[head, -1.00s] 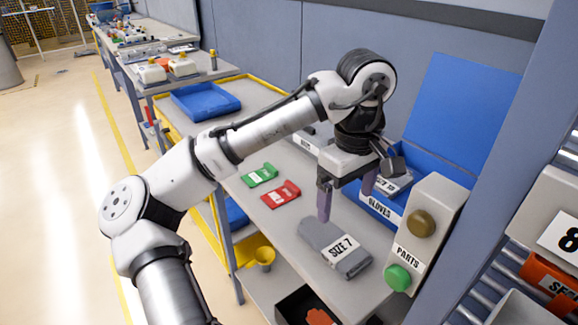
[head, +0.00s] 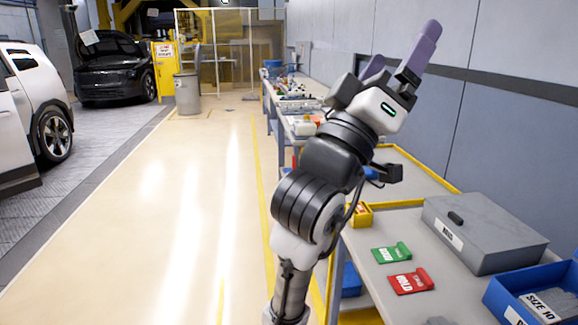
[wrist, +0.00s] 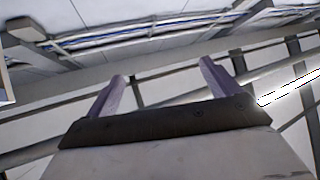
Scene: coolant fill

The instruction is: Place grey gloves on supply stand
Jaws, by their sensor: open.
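My gripper (head: 404,50) is raised high above the bench, its two purple fingers pointing up and apart. In the wrist view my gripper (wrist: 162,72) is open with nothing between the fingers, facing the ceiling. A grey packet labelled SIZE 10 (head: 552,303) lies in the blue bin (head: 500,294) at the lower right of the head view, cut by the frame edge. The grey SIZE 7 gloves are mostly out of view; a small grey edge (head: 438,320) shows at the bottom. I cannot tell which surface is the supply stand.
A green card (head: 391,253) and a red card (head: 411,281) lie on the grey bench (head: 375,278). A yellow-edged table (head: 412,178) adjoins beyond. The aisle floor (head: 170,225) is clear; cars stand far left.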

